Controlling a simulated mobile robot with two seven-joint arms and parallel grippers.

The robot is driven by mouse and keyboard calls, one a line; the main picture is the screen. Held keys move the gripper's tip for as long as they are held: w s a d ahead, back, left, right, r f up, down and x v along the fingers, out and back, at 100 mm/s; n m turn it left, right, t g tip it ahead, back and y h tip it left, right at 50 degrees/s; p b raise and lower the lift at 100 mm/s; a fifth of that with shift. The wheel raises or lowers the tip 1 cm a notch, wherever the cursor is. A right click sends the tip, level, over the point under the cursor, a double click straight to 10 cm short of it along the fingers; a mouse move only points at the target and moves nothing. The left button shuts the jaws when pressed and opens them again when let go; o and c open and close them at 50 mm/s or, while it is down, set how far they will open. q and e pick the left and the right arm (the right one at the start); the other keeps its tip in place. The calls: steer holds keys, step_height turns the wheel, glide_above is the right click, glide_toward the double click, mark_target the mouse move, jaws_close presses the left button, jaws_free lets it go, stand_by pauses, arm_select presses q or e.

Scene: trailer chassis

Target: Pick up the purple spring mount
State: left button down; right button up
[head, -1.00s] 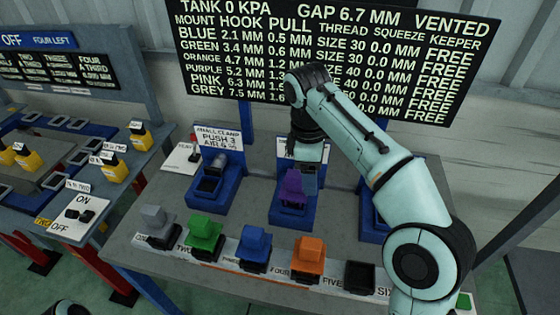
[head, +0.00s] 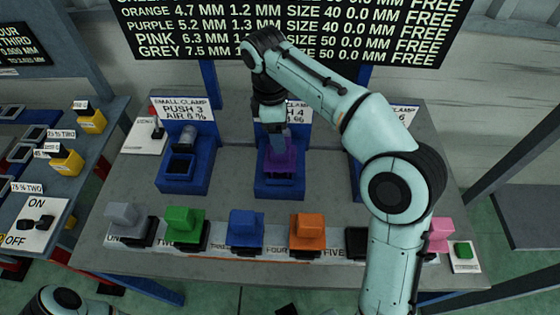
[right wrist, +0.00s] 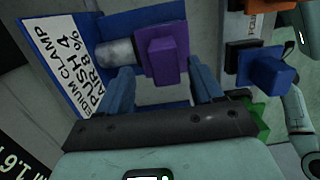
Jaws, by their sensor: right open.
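The purple spring mount (head: 281,163) sits in the blue middle clamp (head: 279,186), beneath the sign reading 4. My right gripper (head: 275,145) points down just above and partly in front of it, hiding its upper part. In the right wrist view the purple mount (right wrist: 165,57) lies just beyond and between the fingertips of the open gripper (right wrist: 162,82). A grey cylinder of the clamp (right wrist: 116,53) sits right beside the mount. I see gaps between the mount and both fingers. My left gripper is not in view.
A front row holds grey (head: 124,216), green (head: 185,220), blue (head: 246,226), orange (head: 308,228) and pink (head: 440,230) mounts, with an empty-looking black seat (head: 357,242) between orange and pink. The small clamp (head: 182,172) stands left. My right arm hides much of the right clamp.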

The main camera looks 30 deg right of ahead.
mark_target(280, 158)
steer(key=f, duration=0.2)
steer(key=s+f+b, duration=0.1)
steer(key=f, duration=0.1)
steer(key=shift+f, duration=0.2)
steer(key=shift+d+f+b, duration=0.1)
steer(key=shift+f+b, duration=0.25)
steer(key=shift+w, duration=0.1)
steer(key=shift+r, duration=0.1)
jaws_close()
